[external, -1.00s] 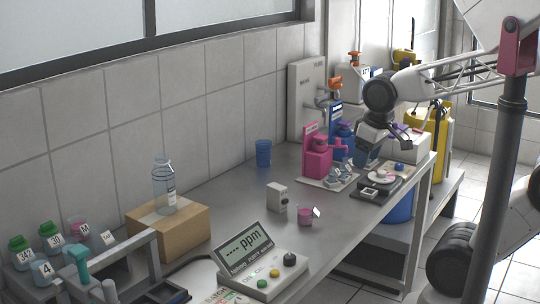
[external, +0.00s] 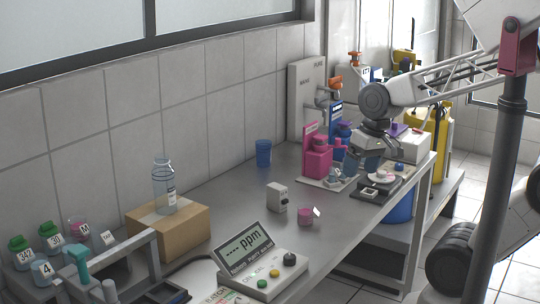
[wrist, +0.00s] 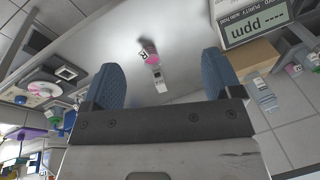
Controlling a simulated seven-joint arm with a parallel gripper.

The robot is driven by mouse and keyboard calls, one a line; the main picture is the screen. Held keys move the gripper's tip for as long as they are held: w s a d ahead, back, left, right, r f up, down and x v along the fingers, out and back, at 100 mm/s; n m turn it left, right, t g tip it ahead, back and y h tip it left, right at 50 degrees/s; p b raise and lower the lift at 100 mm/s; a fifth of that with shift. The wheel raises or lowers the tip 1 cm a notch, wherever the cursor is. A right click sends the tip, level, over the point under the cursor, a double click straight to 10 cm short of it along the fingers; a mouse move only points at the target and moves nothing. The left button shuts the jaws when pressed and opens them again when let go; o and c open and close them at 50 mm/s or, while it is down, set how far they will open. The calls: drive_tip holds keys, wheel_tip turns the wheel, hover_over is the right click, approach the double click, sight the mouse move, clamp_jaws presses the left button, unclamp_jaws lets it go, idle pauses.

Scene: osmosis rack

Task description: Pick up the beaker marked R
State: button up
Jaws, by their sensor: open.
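A small pink beaker (external: 305,217) with a white tag stands on the middle of the grey bench. In the wrist view the pink beaker (wrist: 151,58) shows with its tag, ahead of and between my fingers; its letter is too small to read. My gripper (external: 361,165) is above the far part of the bench, to the right of and beyond this beaker, apart from it. In the wrist view my gripper (wrist: 163,72) has its two blue fingers spread wide with nothing between them. Another pink beaker (external: 77,229), marked M, stands at the left.
A small grey box (external: 277,197) stands close beside the pink beaker. A ppm meter (external: 262,270) is in front and a cardboard box (external: 170,230) to the left. A pink dispenser (external: 318,160) and a scale-like device (external: 378,188) are near my gripper. A blue cup (external: 263,153) is by the wall.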

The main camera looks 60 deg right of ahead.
wheel_tip(320, 180, down, 5)
drive_tip(key=w+a+m+y, duration=0.2)
drive_tip(key=w+m+y, duration=0.15)
drive_tip(key=m, duration=0.25)
drive_tip(key=m+t, duration=1.1)
drive_tip(key=m, duration=1.2)
approach(316, 211)
drive_tip(key=shift+h, duration=0.35)
drive_tip(key=x, duration=0.4)
drive_tip(key=shift+w+r, duration=0.1)
drive_tip(key=shift+w, duration=0.2)
drive_tip(key=shift+w+a, duration=0.1)
drive_tip(key=shift+x, duration=1.25)
drive_tip(key=shift+a, duration=0.1)
drive_tip(key=shift+f+x, duration=0.1)
drive_tip(key=shift+x, duration=1.15)
drive_tip(key=shift+f+x, duration=0.15)
drive_tip(key=shift+x, duration=1.15)
